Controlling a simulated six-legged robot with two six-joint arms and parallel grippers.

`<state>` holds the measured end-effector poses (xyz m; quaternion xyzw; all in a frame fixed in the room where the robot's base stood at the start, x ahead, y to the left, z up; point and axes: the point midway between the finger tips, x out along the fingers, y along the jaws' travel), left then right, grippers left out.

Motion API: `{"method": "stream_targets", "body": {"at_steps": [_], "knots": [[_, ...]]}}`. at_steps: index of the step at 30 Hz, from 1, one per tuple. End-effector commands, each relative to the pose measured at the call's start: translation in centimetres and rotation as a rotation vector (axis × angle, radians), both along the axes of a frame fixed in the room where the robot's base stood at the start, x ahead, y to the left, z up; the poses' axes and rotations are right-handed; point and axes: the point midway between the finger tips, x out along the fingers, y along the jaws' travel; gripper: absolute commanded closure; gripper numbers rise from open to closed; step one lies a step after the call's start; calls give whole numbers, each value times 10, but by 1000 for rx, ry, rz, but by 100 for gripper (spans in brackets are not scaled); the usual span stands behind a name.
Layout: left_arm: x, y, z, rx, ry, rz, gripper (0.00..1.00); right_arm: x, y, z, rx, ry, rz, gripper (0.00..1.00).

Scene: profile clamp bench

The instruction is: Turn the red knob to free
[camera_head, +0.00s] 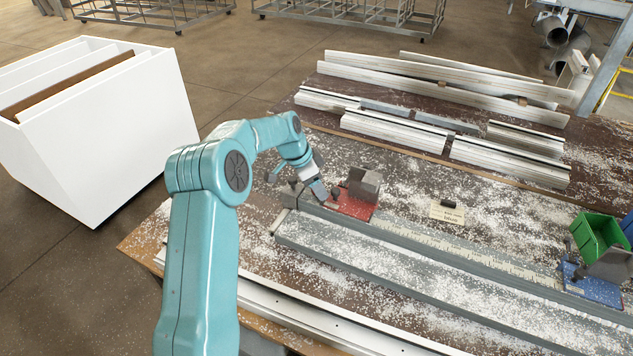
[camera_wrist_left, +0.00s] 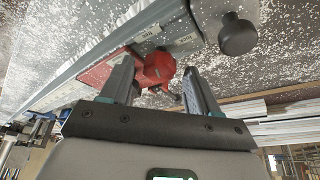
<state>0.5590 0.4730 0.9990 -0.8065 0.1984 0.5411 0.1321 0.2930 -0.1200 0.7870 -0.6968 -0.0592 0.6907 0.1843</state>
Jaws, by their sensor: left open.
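The red knob (camera_wrist_left: 160,66) shows in the left wrist view, between the two fingers of my left gripper (camera_wrist_left: 158,76). The fingers are apart, one on either side of it; I cannot tell whether either touches it. In the head view my left gripper (camera_head: 317,190) is at the left end of the long rail, beside the red clamp base (camera_head: 350,203) with its grey block (camera_head: 362,183). The knob cannot be made out there. Small labels (camera_wrist_left: 185,40) lie near the knob, too small to read. My right gripper is not in view.
A black round knob (camera_wrist_left: 238,34) stands near the red one. The grey rail (camera_head: 420,240) runs right to a blue clamp (camera_head: 592,287) and a green bin (camera_head: 598,236). White profiles (camera_head: 440,90) lie at the back. A white box (camera_head: 105,140) stands left of the bench.

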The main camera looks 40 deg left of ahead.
Motion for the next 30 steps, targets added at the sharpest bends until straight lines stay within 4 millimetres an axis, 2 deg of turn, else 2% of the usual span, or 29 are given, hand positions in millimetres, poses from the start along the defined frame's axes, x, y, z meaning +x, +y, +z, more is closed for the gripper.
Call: {"method": "stream_targets", "body": {"at_steps": [8, 9, 13, 14, 20, 24, 30], "knots": [[1, 0, -2, 0, 0, 1, 39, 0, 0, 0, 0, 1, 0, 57], [0, 0, -2, 0, 0, 1, 46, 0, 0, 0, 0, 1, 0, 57], [0, 0, -2, 0, 0, 1, 88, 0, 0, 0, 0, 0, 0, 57], [0, 0, -2, 0, 0, 1, 94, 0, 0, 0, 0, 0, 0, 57], [0, 0, -5, 1, 1, 40, 94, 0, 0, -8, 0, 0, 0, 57], [0, -1, -7, 4, -2, 180, 94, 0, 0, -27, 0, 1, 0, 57], [-1, -2, -3, 3, 0, 351, 94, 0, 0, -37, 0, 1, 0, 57]]}}
